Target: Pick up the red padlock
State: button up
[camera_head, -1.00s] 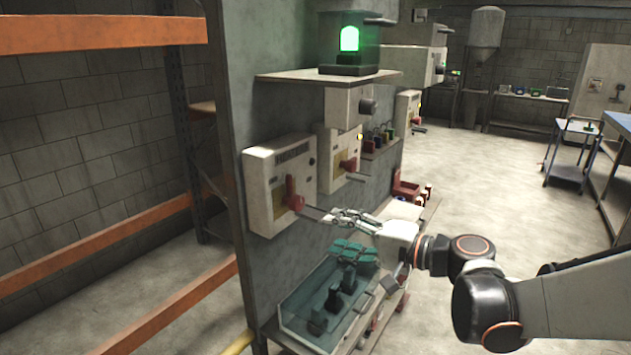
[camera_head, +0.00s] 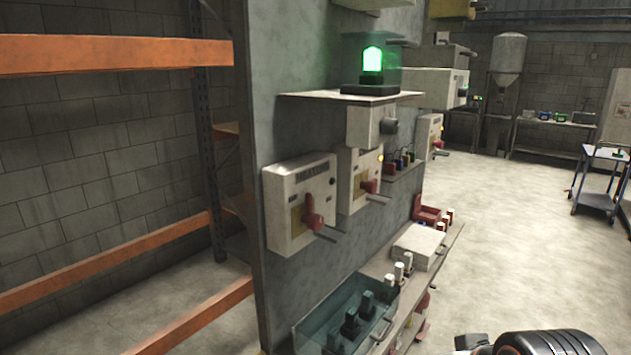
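I cannot single out a red padlock with certainty. Several small dark and coloured items (camera_head: 402,160), too small to tell apart, sit on a little ledge on the grey panel. A red open box (camera_head: 428,215) stands further back on the lower shelf, its contents unclear. Red handles show on the near switch box (camera_head: 300,200) and on the one behind it (camera_head: 361,180). My gripper is out of view; only a dark part of my arm shows at the bottom right edge.
A clear-walled bin (camera_head: 318,318) with dark blocks stands on the lower shelf (camera_head: 440,262), near a white box (camera_head: 419,246). A green lamp (camera_head: 372,62) sits on the upper shelf. Orange rack beams (camera_head: 110,53) are at left. Open floor (camera_head: 530,230) lies to the right.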

aim_at(389, 168)
jog(key=i+l, duration=0.8)
